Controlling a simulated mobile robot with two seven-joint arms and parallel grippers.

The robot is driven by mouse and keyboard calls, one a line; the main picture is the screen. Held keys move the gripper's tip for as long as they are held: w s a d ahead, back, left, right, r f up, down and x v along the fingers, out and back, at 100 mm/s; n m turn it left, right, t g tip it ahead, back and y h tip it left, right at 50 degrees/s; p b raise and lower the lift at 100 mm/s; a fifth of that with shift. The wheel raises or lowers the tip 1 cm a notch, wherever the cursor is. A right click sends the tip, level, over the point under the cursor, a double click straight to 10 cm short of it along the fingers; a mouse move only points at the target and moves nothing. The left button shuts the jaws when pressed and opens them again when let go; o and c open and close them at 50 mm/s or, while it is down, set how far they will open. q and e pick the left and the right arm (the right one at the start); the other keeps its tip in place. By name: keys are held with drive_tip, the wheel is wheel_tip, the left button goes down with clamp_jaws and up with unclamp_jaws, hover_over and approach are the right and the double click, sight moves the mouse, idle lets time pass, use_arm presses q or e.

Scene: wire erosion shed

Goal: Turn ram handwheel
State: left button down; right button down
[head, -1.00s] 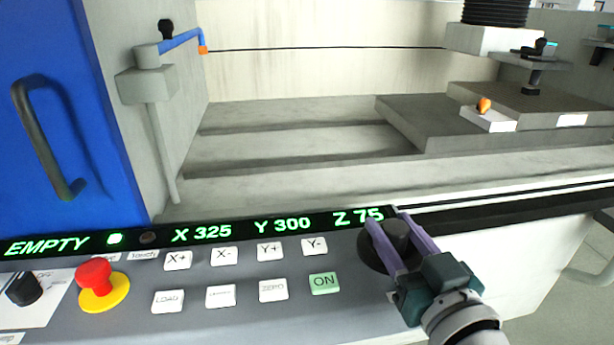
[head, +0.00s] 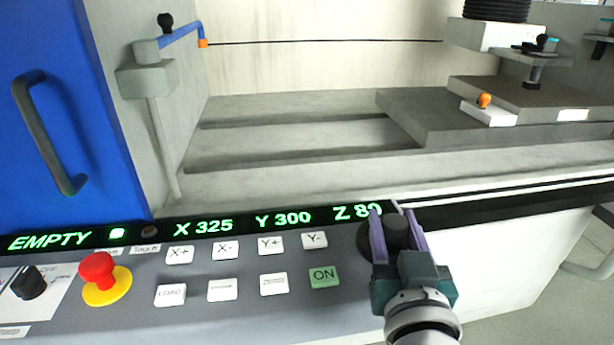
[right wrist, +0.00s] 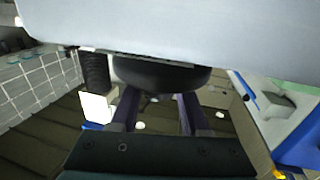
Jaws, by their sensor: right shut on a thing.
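The ram handwheel is a dark round knob (head: 397,232) at the right end of the grey control panel (head: 345,297). My right gripper (head: 396,222) is shut on it, with one purple finger on each side of the hub. In the right wrist view the dark wheel (right wrist: 160,74) sits between and beyond the two fingers (right wrist: 158,108). The green display (head: 230,227) above the buttons reads EMPTY, X 325, Y 300 and Z 80, its last digit close to a finger. My left gripper is not in view.
A red emergency stop (head: 99,271) on a yellow base, a black rotary switch (head: 28,282) and several buttons sit left of the wheel. A blue door (head: 60,110) stands at the left. Behind the panel is the machine's open bed (head: 290,140).

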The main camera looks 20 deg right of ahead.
drive_tip(key=shift+c, duration=1.9)
unclamp_jaws()
drive_tip(key=shift+s+a, duration=0.1)
drive_tip(key=p+v, duration=0.2)
drive_tip(key=v, duration=0.7)
drive_tip(key=shift+s, duration=0.35)
drive_tip(key=shift+w+a+r+p, duration=0.1)
drive_tip(key=shift+a+p, duration=0.05)
drive_tip(key=shift+p, duration=0.15)
